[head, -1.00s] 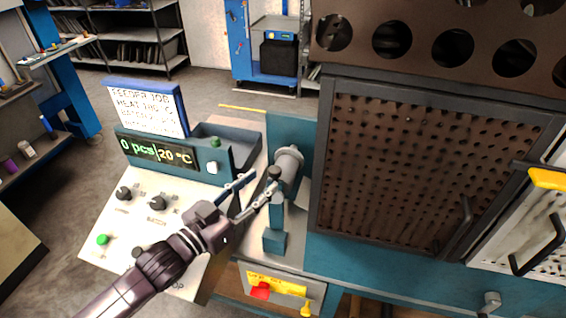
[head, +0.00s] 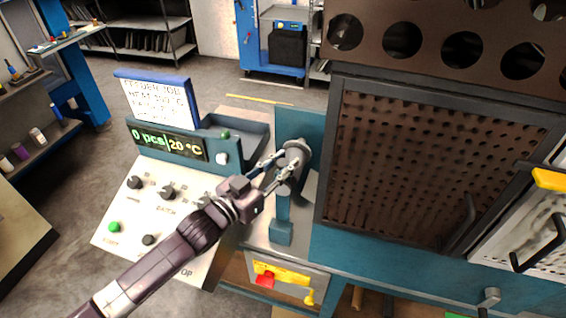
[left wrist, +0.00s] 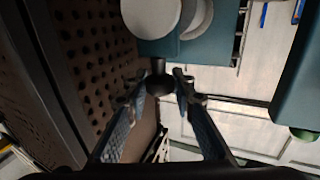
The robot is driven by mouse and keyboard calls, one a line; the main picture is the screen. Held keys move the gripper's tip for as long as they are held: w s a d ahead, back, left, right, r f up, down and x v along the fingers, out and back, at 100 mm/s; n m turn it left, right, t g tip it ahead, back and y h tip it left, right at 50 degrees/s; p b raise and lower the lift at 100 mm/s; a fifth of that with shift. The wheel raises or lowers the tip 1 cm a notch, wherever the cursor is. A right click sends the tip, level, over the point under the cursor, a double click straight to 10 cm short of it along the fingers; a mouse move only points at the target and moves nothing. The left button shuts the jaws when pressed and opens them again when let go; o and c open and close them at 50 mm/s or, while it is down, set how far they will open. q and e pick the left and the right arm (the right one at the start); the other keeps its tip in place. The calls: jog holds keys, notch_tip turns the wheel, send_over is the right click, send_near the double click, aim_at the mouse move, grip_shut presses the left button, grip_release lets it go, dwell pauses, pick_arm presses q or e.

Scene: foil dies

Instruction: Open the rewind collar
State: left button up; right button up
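The rewind collar (head: 297,150) is a grey round part on a teal stand (head: 281,232), right of the control panel. In the left wrist view its pale discs (left wrist: 160,14) show at the top, with a dark round knob (left wrist: 159,80) below them. My left gripper (head: 276,169) is at the collar, fingers pointing toward it. In the left wrist view my left gripper (left wrist: 158,92) is open, its two fingertips on either side of the knob. I cannot tell whether either finger touches it. The fingers partly hide the collar from the head. My right gripper is not in view.
A control panel (head: 125,215) with knobs and a display reading 0 pcs and 20 °C (head: 168,145) lies left of the stand. A dark perforated guard door (head: 420,165) stands close on the right.

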pick_arm(q)
jog(key=c, duration=0.5)
grip_shut()
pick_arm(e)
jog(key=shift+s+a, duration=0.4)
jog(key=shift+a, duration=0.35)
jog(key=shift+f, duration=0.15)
pick_arm(q)
jog(key=shift+s+a+f+b, duration=0.1)
jog(key=shift+s+f+b, duration=0.15)
jog(key=shift+s+b, duration=0.25)
jog(key=s+a+f+m+t+h+b, duration=0.1)
jog(key=s+a+f+h+b, duration=0.1)
jog(key=s+b, duration=0.4)
jog(key=s+a+f+m+t+h+b, duration=0.2)
jog(key=s+b, duration=0.3)
jog(key=s, duration=0.1)
jog(key=shift+b, duration=0.4)
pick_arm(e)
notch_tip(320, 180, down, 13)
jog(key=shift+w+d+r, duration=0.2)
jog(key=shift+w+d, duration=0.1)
